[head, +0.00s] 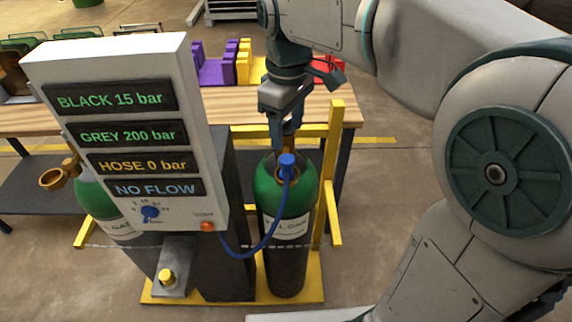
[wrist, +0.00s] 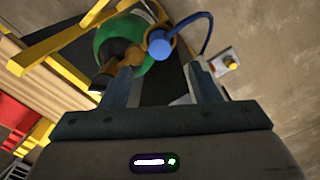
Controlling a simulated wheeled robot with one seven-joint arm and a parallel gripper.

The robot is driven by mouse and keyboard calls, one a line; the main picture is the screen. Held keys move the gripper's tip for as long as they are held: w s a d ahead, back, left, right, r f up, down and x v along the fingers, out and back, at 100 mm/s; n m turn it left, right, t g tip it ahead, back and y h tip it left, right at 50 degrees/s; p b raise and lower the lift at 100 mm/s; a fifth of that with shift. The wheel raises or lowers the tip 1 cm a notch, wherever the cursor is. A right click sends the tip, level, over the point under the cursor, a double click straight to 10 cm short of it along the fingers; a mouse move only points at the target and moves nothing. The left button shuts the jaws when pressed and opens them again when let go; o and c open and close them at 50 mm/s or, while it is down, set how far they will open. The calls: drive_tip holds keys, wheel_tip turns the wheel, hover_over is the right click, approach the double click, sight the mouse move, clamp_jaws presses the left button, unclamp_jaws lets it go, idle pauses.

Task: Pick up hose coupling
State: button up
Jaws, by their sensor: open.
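The blue hose coupling (head: 287,163) sits at the brass valve on top of the right green-topped gas cylinder (head: 269,193), with a blue hose (head: 272,232) running from it to the panel. The coupling also shows in the wrist view (wrist: 159,43), beyond the fingertips. My gripper (head: 286,138) is just above and behind the coupling in the head view, pointing down. In the wrist view my gripper (wrist: 165,76) has its fingers spread, with nothing held between them. The coupling looks apart from both fingers.
A panel (head: 120,80) reads BLACK 15 bar, GREY 200 bar, HOSE 0 bar, NO FLOW. A second cylinder (head: 96,199) is partly hidden behind it. A yellow frame (head: 333,170) stands right of the cylinder. A wooden bench (head: 335,106) with purple and yellow holders is behind.

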sight(288, 158)
wheel_tip(288, 158, down, 9)
drive_tip(key=shift+f+p, duration=0.1)
drive_tip(key=shift+p, duration=0.4)
drive_tip(key=c, duration=1.1)
